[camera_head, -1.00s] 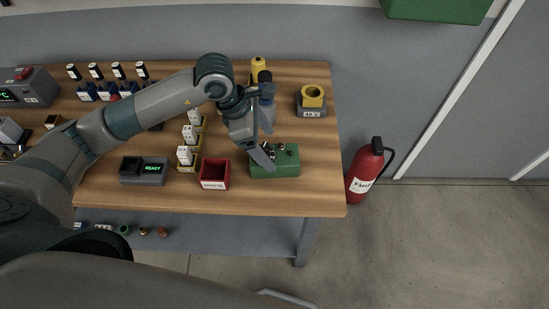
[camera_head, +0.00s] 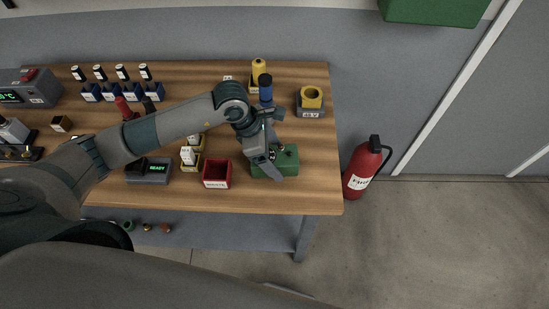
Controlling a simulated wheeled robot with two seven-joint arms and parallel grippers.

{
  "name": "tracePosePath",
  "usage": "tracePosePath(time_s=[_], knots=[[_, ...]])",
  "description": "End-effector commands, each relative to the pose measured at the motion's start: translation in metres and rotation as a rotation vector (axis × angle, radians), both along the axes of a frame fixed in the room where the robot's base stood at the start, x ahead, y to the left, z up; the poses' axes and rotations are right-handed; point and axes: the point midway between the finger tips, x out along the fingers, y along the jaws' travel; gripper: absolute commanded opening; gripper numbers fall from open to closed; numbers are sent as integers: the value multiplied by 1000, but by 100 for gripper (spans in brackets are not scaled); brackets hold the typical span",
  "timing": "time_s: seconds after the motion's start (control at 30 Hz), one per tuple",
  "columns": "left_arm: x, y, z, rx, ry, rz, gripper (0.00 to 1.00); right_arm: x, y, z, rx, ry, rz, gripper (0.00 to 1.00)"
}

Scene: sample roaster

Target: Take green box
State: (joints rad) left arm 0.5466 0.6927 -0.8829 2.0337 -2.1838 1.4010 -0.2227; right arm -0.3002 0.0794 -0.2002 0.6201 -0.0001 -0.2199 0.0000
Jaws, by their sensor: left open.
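The green box (camera_head: 289,168) sits near the front right of the wooden table, with small metal parts on its top. My left gripper (camera_head: 273,165) is open, its fingers pointing down over the left part of the box and hiding some of it. I cannot tell whether the fingers touch the box. My right gripper is out of view.
A red open bin (camera_head: 216,174) stands just left of the box. A fire extinguisher (camera_head: 363,168) stands right of the table (camera_head: 316,195).

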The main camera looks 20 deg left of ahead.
Motion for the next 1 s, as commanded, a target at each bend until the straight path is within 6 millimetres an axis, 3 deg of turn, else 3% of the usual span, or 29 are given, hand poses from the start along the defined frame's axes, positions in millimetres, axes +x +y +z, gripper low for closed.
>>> tracePosePath(time_s=[0.27,0.53,1.0], knots=[[0,0,0,0,0,0,80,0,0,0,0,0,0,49],[0,0,0,0,0,0,21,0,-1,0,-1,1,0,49],[2,0,10,-1,-5,1,21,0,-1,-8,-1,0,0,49]])
